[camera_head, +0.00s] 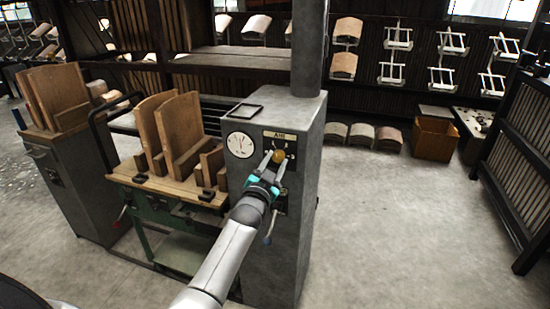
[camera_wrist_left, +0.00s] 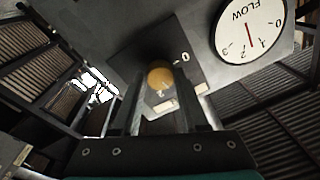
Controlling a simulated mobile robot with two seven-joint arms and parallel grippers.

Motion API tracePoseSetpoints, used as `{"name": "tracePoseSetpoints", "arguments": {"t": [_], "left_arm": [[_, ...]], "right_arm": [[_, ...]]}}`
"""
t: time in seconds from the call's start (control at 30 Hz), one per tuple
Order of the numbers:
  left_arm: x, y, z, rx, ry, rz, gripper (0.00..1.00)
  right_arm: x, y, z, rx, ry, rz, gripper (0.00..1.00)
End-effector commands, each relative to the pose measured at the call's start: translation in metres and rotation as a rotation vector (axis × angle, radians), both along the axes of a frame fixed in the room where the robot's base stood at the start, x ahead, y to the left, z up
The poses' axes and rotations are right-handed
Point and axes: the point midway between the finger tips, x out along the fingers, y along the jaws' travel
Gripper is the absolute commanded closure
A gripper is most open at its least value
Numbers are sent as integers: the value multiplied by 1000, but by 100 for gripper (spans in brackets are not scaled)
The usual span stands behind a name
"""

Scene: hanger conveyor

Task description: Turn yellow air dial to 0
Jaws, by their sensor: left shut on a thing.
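The yellow air dial (camera_head: 278,157) is a round knob on the front of a grey cabinet (camera_head: 305,125), under a label reading AIR. My left gripper (camera_head: 269,160) reaches it from the front, with its fingers at the dial. In the left wrist view the dial (camera_wrist_left: 160,75) sits between the two fingers (camera_wrist_left: 158,95) of my left gripper, which is shut on it. A "0" mark shows beside the dial to its upper right in that view. A white FLOW gauge (camera_wrist_left: 252,30) with a red needle is next to it. My right gripper is not in view.
The round gauge also shows left of the dial in the head view (camera_head: 240,145). A green-framed bench (camera_head: 165,188) with wooden boards stands directly left of the cabinet. A slatted dark rack (camera_head: 520,150) stands at the far right. The floor right of the cabinet is clear.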

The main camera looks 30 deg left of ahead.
Motion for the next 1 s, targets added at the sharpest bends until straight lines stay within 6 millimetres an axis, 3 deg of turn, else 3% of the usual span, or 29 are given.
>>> {"name": "tracePoseSetpoints", "arguments": {"t": [0.3, 0.7, 1.0], "left_arm": [[0, -1, 1, -296, -69, 1, 100], [0, -2, 2, -665, -157, 1, 100], [1, -3, 2, -941, -224, 2, 100]], "right_arm": [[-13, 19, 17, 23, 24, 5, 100], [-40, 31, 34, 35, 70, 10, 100], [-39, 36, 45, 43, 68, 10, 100]]}}
